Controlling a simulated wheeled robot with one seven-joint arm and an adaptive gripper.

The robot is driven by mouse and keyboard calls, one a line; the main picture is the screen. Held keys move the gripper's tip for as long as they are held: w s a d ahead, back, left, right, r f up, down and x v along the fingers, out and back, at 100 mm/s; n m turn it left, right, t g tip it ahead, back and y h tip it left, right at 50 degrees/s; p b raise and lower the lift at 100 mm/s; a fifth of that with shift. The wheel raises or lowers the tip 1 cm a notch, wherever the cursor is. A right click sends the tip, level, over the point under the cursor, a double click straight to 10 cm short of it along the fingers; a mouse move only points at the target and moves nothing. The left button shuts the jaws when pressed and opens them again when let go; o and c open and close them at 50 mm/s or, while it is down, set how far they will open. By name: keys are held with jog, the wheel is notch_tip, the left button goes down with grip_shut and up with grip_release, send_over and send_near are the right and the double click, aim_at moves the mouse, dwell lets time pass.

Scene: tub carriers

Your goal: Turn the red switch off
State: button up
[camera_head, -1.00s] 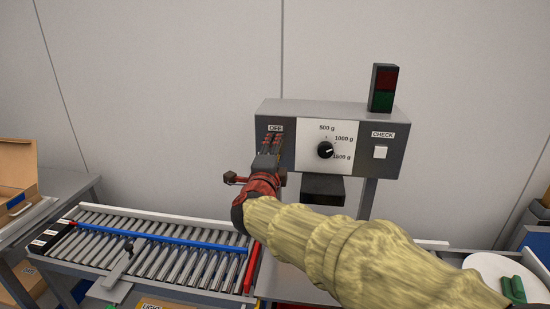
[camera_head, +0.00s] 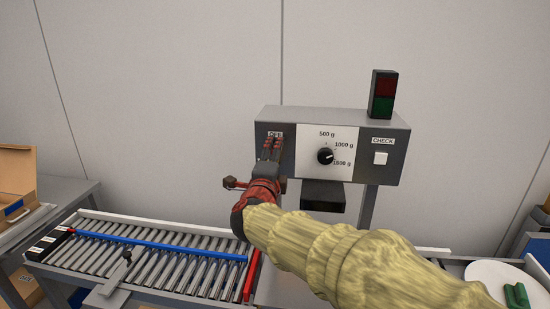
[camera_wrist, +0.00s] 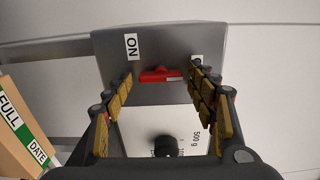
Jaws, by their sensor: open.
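The red switch (camera_wrist: 160,76) is on the grey front of the control box (camera_head: 392,157). In the wrist view it lies between my open fingers, with grey panel showing on both sides. An ON label (camera_wrist: 131,46) is left of it. Another label (camera_wrist: 197,60) on the right is mostly hidden by a finger. In the head view my gripper (camera_head: 273,146) is in front of the box's left part, just under the OFF label (camera_head: 275,134), and hides the switch. I cannot tell whether a finger touches it.
A black dial (camera_head: 325,156) is right of my gripper, with a white CHECK button (camera_head: 380,158) farther right. A red-green lamp (camera_head: 382,94) stands on top. A roller conveyor (camera_head: 150,262) is below left. An open cardboard box (camera_head: 18,165) is far left.

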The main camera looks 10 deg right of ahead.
jog(key=shift+o, duration=0.2)
jog(key=v, duration=1.2)
